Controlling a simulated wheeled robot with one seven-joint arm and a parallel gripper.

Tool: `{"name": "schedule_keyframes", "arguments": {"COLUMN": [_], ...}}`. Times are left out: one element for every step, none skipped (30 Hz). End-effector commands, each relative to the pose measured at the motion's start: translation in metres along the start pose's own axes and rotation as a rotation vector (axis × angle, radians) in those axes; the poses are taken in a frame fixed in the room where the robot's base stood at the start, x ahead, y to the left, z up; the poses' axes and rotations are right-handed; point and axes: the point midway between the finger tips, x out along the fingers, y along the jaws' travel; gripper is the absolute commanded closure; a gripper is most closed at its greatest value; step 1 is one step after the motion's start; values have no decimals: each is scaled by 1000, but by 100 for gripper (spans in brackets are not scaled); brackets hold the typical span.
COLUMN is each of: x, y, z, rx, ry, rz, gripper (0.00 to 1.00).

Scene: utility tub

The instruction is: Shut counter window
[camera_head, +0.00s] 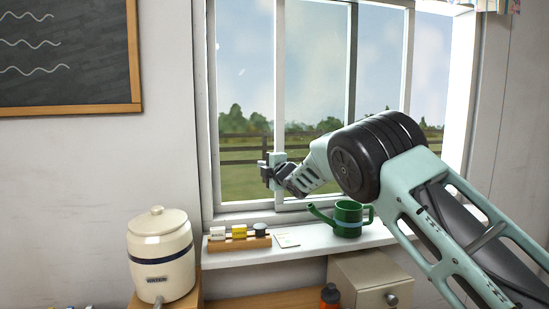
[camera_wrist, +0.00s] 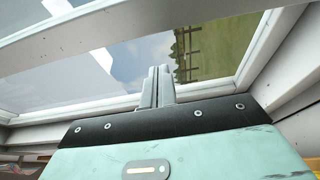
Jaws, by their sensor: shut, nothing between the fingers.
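The counter window (camera_head: 279,80) is a white-framed window with upright stiles and glass panes, set in the wall above a sill. Two pale stiles and a darker one between them show, so the panes seem to overlap. My gripper (camera_head: 270,173) is at the lower part of the left pale stile, with its fingers at or very near it; contact is unclear. In the wrist view my gripper (camera_wrist: 157,86) is shut and empty, its fingers pointing toward the glass, with a white window rail (camera_wrist: 110,22) crossing above. A small grey part by the fingertips cannot be told apart from them.
A green watering can (camera_head: 348,218) stands on the white sill (camera_head: 310,243) below my arm. A wooden rack (camera_head: 240,243) with small items sits to its left. A cream crock (camera_head: 160,255) stands lower left.

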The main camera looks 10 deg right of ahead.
Motion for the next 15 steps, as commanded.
{"name": "schedule_keyframes", "arguments": {"x": [8,6,2,1,0,-2,-3,-4,-5,-5,-6,-6,-7,-7,-7], "y": [3,5,5,5,5,4,3,3,2,2,1,1,0,0,0], "z": [1,7,14,17,20,25,27,29,32,33,34,36,37,38,38], "rx": [0,1,1,1,1,2,2,2,2,2,2,2,2,2,2], "ry": [-1,-5,-5,-4,-4,-3,-3,-3,-2,-1,-1,-1,-1,-1,-1], "rz": [-2,-2,-3,-3,-3,-2,-3,-3,-2,-2,-2,-2,-2,-2,-1], "gripper": [100,100,100,100,100,100,100,100,100,100,100,100,100,100,100]}}
